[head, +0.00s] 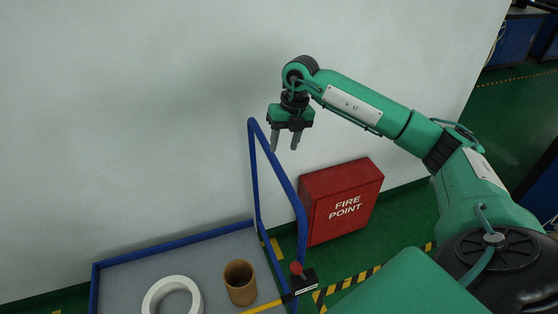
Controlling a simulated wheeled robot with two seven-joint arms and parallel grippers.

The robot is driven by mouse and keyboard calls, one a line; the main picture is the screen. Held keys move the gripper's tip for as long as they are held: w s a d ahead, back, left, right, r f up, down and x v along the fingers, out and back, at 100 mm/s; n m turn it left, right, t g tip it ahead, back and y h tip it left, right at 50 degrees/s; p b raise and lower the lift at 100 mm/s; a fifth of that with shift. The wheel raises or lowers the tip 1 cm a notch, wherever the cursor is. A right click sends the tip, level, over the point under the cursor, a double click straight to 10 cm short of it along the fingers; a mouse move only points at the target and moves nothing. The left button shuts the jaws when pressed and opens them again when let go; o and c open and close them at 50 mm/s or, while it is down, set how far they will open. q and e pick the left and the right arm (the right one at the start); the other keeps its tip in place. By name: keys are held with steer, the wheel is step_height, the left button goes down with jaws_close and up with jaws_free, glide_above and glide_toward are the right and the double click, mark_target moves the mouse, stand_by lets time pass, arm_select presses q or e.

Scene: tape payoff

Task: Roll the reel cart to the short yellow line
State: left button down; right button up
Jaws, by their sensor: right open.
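The reel cart has a grey deck (212,250) with a blue rim and a tall blue push handle (288,187) at its right end. A white ring-shaped reel (172,297) and a brown hollow core (240,282) sit on the deck. My right gripper (286,146) is open and points down by the upper part of the handle. Its left finger overlaps the bar in the picture; I cannot tell whether they touch. A short yellow strip (276,248) shows on the floor beside the cart, partly hidden by the handle. My left gripper is out of view.
A red FIRE POINT box (340,201) stands by the white wall (120,130), right of the handle. Black-and-yellow tape (362,280) marks the green floor. Blue cabinets (520,38) stand far right.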

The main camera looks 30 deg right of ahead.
mark_target(278, 165)
steer(key=f, duration=0.2)
steer(key=a+f+p, duration=0.1)
steer(key=f, duration=0.4)
steer(key=shift+w+a+f, duration=0.2)
steer(key=shift+a+f, duration=0.05)
steer(key=shift+a, duration=0.05)
jaws_close()
